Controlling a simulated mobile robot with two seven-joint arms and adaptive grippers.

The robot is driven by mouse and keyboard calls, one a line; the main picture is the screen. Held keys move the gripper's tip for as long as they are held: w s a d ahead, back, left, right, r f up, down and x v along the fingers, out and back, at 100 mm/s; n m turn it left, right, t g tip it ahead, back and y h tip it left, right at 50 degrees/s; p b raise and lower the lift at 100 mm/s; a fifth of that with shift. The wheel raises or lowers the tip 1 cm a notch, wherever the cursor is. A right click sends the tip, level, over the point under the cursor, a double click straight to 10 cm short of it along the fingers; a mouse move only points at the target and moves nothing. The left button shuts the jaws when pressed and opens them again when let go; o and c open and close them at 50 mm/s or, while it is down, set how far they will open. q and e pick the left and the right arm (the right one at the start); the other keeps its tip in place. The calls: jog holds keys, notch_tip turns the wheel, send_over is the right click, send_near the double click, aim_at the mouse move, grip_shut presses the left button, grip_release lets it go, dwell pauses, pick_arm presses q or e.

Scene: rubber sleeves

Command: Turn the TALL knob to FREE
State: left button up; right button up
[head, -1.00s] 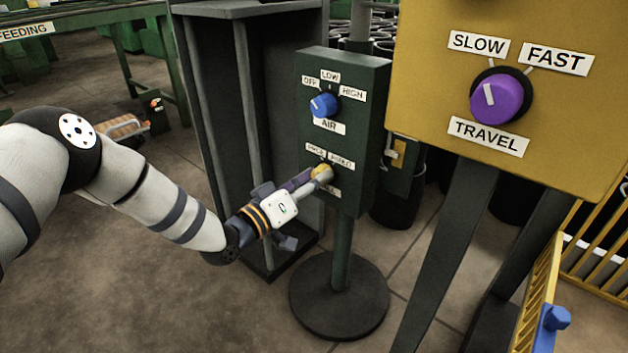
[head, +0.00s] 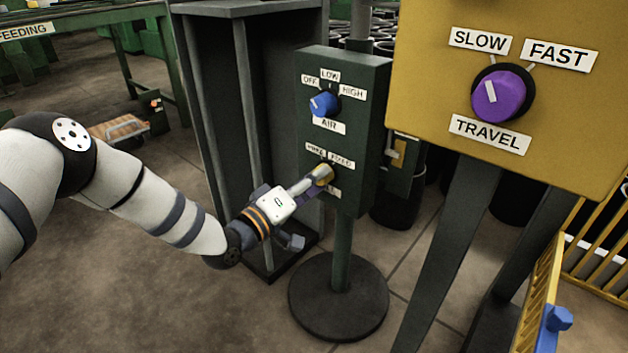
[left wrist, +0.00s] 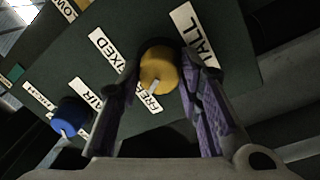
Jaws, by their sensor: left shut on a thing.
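The TALL knob is yellow with a white pointer, on the lower part of a dark green panel (head: 372,82). The knob (left wrist: 158,66) shows well in the left wrist view, with its pointer towards the FREE label (left wrist: 147,98). The FIXED label (left wrist: 108,48) is to its left and the TALL label (left wrist: 192,33) on its upper right. In the head view the knob (head: 325,173) is partly hidden by my left gripper (head: 318,179). That gripper's purple-padded fingers (left wrist: 160,72) are shut on the knob, one on each side. My right gripper is not in view.
A blue AIR knob (head: 323,104) is above on the same panel. A yellow panel (head: 430,100) with a purple TRAVEL knob (head: 497,94) stands close on the right. A dark open cabinet (head: 215,110) stands behind my left gripper.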

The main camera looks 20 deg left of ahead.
pick_arm(q)
jog(key=shift+f, duration=0.1)
jog(key=o, duration=1.2)
jog(key=shift+c, duration=0.2)
jog(key=shift+s, duration=0.1)
jog(key=v, duration=1.2)
